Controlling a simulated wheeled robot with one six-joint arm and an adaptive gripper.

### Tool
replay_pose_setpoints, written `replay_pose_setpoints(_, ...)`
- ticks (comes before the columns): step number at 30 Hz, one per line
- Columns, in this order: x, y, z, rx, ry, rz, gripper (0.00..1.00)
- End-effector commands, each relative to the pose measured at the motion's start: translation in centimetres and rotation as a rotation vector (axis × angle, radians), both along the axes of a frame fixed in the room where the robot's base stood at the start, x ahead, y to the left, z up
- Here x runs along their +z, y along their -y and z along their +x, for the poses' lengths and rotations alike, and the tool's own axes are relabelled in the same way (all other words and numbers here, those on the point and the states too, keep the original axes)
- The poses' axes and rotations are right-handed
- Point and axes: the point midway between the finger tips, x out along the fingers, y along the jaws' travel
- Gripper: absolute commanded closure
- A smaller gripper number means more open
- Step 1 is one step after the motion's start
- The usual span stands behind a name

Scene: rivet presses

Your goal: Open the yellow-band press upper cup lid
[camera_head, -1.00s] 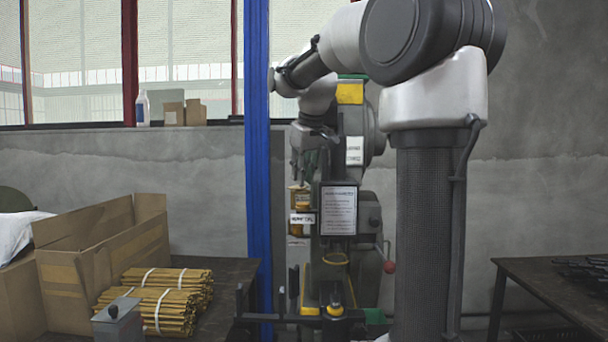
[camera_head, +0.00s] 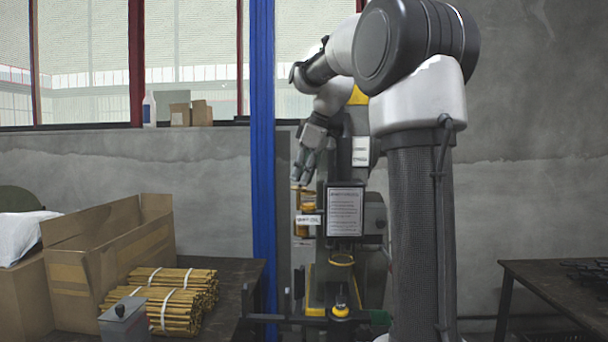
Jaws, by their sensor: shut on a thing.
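The yellow-band press (camera_head: 345,262) stands beyond my arm, with a yellow patch near its top and a yellow ring lower down. Its small amber upper cup (camera_head: 308,201) sits on the left side, above a white label. My gripper (camera_head: 301,180) reaches down at a tilt to the top of this cup, fingers close together. It is shut on the upper cup lid (camera_head: 298,188), which shows only as a thin edge at the fingertips. How far the lid is raised is too small to tell. My arm hides part of the press's upper body.
A blue post (camera_head: 263,160) stands just left of the press. A table at left holds an open cardboard box (camera_head: 130,245), bundled yellow rods (camera_head: 170,305) and a grey box (camera_head: 124,322). A dark table (camera_head: 560,285) stands at right. A notice board (camera_head: 345,211) hangs on the press front.

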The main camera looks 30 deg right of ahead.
Motion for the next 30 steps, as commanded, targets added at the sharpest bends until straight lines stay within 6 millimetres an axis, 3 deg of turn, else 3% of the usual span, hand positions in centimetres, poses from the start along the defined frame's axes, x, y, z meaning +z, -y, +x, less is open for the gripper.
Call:
replay_pose_setpoints(11,0.0,0.0,0.0,0.005,0.0,0.0,1.0)
replay_pose_setpoints(12,0.0,0.0,0.0,0.005,0.0,0.0,0.83)
replay_pose_setpoints(14,0.0,0.0,0.0,0.005,0.0,0.0,0.75)
replay_pose_setpoints(24,0.2,0.0,-0.1,0.004,-0.001,0.0,0.75)
replay_pose_setpoints(30,3.0,0.6,-1.1,0.002,0.003,-0.001,0.75)
